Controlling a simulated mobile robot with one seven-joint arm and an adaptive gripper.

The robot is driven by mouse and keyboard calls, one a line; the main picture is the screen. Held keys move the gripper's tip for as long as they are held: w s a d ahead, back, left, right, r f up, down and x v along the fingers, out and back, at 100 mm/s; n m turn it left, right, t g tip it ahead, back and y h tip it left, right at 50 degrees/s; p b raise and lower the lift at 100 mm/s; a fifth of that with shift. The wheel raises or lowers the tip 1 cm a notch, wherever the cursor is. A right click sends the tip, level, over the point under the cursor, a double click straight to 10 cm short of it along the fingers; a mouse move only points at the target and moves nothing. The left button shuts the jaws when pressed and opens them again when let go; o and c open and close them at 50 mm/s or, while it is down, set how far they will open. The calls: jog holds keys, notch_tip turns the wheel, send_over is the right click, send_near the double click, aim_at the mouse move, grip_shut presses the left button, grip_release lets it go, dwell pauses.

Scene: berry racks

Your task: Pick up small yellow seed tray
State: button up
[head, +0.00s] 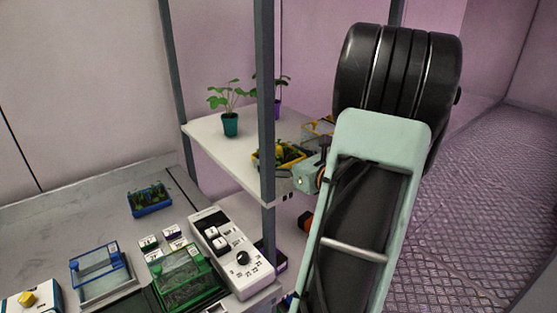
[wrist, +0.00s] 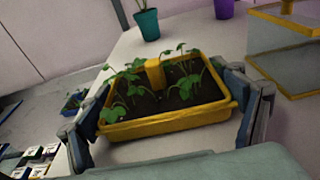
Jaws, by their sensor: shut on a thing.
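The small yellow seed tray (wrist: 165,125) holds dark soil and several green seedlings, with a yellow block standing among them. In the wrist view it lies between the two fingers of my gripper (wrist: 168,125), which is shut on its left and right sides. In the head view the tray (head: 268,162) is at the right edge of the white shelf (head: 215,143), and my gripper (head: 308,177) is at its right side, partly hidden by my arm. I cannot tell whether the tray touches the shelf.
A teal pot (head: 230,125) and a purple pot (head: 277,110) stand behind the tray. A yellow-edged clear box (wrist: 285,55) is close at right. A grey post (head: 265,90) rises at the shelf's front. A blue seed tray (head: 150,200) sits on the lower bench.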

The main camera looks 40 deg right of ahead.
aim_at(279, 147)
jog(key=shift+r, duration=0.15)
notch_tip(279, 147, up, 10)
jog(key=shift+f+p, duration=0.1)
jog(key=shift+p, duration=0.5)
